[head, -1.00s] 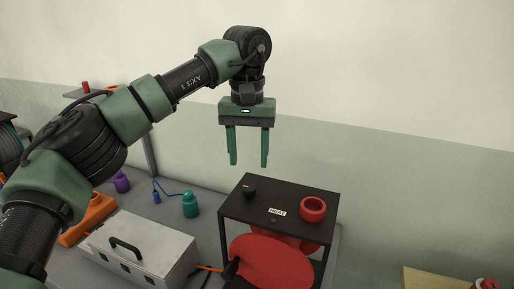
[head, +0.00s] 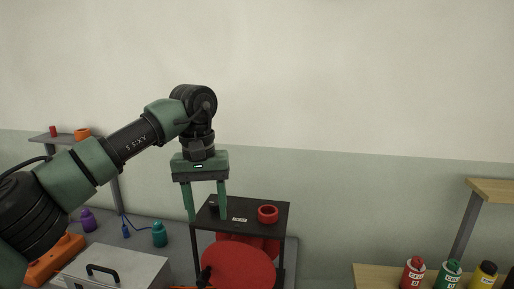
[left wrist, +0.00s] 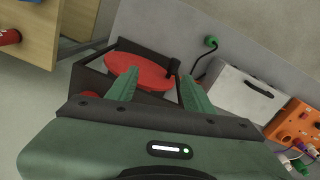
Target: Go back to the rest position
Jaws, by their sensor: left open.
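My left gripper (head: 206,202) is open, its two green fingers pointing down with nothing between them. In the head view it hangs in front of the left part of a black stand (head: 247,216). In the left wrist view the gripper (left wrist: 160,85) also shows open and empty, with a red disc (left wrist: 142,70) beyond its fingertips. My right gripper is in no view.
The black stand carries a red ring (head: 268,213), a small black knob and a label. A red disc (head: 238,266) is below its top. A grey case (head: 118,268) lies left. Several bottles, including a green one (head: 448,274), stand on a wooden shelf at right.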

